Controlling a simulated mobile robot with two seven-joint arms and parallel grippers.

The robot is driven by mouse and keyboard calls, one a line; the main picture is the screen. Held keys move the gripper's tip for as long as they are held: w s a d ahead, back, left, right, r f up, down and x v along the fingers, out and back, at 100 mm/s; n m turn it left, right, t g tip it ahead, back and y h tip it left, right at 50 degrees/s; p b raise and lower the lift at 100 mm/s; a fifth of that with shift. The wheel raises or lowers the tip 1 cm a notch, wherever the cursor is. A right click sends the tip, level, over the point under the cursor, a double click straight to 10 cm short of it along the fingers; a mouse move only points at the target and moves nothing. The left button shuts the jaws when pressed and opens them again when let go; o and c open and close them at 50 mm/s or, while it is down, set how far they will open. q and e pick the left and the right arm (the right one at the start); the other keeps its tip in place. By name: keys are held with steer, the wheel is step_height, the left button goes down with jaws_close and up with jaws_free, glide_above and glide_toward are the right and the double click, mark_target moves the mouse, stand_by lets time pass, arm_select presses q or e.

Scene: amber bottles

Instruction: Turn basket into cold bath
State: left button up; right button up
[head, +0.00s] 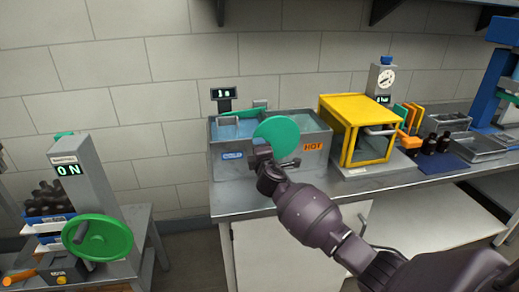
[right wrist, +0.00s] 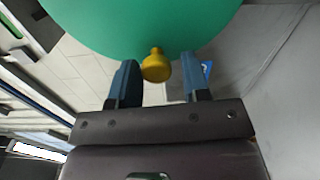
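The twin bath (head: 228,170) stands on the bench, with a blue COLD label (head: 232,155) on its left part and an orange HOT label (head: 313,147) on its right part. A green disc (head: 277,135) stands in front of the bath and hides part of it. In the right wrist view the green disc (right wrist: 130,20) carries a yellow knob (right wrist: 157,66). My right gripper (right wrist: 160,75) is open, with its fingers on either side of the knob, closer on the left. In the head view it (head: 262,151) is at the disc's lower left. I cannot make out the basket clearly. My left gripper is out of view.
A yellow-framed box (head: 368,151) stands right of the bath, with dark bottles (head: 430,145) and metal trays (head: 480,148) beyond. At left, a green handwheel (head: 97,238) is on a grey column (head: 92,178) reading ON. A small display (head: 223,93) is behind the bath.

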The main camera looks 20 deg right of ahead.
steer(key=shift+o, duration=0.8)
steer(key=shift+r, duration=0.1)
steer(key=shift+s, duration=0.1)
steer(key=v, duration=1)
steer(key=shift+s, duration=0.3)
